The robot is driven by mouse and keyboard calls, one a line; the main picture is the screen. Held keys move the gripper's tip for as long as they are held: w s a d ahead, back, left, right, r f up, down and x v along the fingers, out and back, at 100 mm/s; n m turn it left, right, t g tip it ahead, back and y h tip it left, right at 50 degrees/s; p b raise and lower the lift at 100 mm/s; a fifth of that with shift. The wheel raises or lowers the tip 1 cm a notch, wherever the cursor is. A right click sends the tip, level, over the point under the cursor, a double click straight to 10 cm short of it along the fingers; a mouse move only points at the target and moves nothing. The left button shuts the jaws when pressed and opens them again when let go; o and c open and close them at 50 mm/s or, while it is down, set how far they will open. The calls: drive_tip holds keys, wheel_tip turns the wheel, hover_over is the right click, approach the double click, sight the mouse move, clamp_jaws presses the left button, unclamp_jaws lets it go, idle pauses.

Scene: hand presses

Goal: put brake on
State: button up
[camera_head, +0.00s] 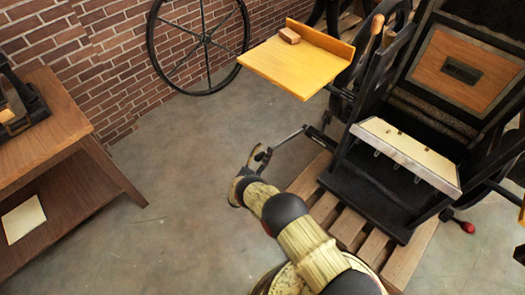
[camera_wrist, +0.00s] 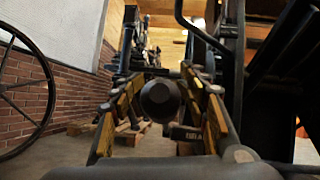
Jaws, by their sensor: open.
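A hand press (camera_head: 375,185) with a black frame stands on a wooden pallet at the right in the head view. A thin dark metal lever (camera_head: 288,138) juts from its lower left side towards my gripper (camera_head: 260,158). No label shows whether this lever is the brake. In the wrist view my gripper (camera_wrist: 162,105) is open, with one finger on each side of a dark round knob (camera_wrist: 160,100). The knob faces the camera and hides the lever behind it. A gap shows at the left of the knob; contact on the right is unclear.
A yellow wooden shelf (camera_head: 300,62) with a small block juts out above the lever. The pallet (camera_head: 375,245) lies under the press, close to my arm. A wooden table (camera_head: 60,160) stands left; a large wheel (camera_head: 205,40) is by the brick wall. Floor between is clear.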

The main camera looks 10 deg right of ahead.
drive_tip(key=v, duration=1.2)
drive_tip(key=shift+a, duration=0.1)
